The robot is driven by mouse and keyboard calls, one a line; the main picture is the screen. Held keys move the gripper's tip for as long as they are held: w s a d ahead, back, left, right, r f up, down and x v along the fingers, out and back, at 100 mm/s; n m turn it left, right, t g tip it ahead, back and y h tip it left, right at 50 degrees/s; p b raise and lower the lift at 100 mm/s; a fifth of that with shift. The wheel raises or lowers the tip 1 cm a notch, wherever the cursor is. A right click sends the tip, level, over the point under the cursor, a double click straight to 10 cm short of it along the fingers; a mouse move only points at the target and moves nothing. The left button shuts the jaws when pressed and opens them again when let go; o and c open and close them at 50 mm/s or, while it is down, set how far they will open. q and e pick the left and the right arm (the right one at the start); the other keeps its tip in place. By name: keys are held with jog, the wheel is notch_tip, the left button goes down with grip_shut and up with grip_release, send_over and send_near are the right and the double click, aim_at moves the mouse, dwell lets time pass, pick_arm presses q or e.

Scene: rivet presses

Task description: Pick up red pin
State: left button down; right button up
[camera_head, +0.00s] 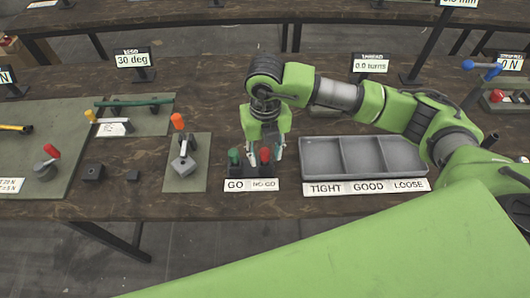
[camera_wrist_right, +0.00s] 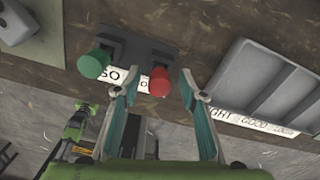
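The red pin (camera_head: 265,155) stands in a small dark holder (camera_head: 249,172) above the NO-GO label, beside a green pin (camera_head: 234,156) above the GO label. In the right wrist view the red pin (camera_wrist_right: 159,82) has a rounded red head, and the green pin (camera_wrist_right: 94,65) is to its left. My right gripper (camera_head: 264,154) reaches down over the holder. Its fingers (camera_wrist_right: 158,82) are open, one on each side of the red head in the wrist view, with gaps on both sides. How deep the fingertips are around the pin is hard to tell. My left gripper is not in view.
A grey three-part tray (camera_head: 302,165) labelled TIGHT, GOOD and LOOSE is right of the holder. A mat with an orange-handled tool (camera_head: 182,150) lies left. Small dark blocks (camera_head: 93,172) sit further left. Table space between holder and mat is narrow.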

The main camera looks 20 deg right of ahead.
jog(key=shift+f, duration=0.1)
grip_shut()
